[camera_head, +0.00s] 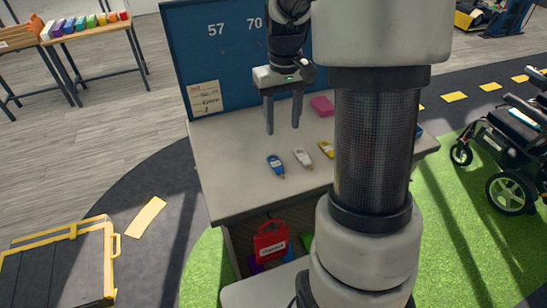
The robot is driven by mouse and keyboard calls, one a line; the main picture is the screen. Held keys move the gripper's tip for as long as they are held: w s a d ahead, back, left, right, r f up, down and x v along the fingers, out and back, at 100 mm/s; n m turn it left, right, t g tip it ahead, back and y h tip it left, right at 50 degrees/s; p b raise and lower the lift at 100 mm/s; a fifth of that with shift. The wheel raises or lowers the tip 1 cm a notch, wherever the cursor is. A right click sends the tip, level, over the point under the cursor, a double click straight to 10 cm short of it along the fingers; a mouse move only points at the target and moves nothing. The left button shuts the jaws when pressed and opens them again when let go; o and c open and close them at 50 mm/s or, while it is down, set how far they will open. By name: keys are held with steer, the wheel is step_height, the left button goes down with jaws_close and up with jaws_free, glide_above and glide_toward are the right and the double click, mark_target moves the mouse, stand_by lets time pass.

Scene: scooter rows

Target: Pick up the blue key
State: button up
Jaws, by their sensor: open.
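The blue key (275,165) lies on the grey counter (235,195), the leftmost of a row of keys. A white key (302,157) and a yellow key (326,149) lie to its right. My gripper (283,131) is open and empty, its two fingers pointing down. In the picture the fingertips are above and behind the blue key, apart from it. My arm hides part of the counter on the right.
A pink object (321,106) lies on the counter behind the keys. A blue board (215,65) with numbers stands at the counter's back. A red bag (271,243) hangs below the front edge. A wheelchair (512,150) stands at right.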

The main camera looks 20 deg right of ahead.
mark_target(280, 169)
steer(key=f, duration=1.6)
steer(key=shift+a+f, duration=0.2)
steer(key=shift+f, duration=0.1)
jaws_close()
step_height(280, 169, up, 10)
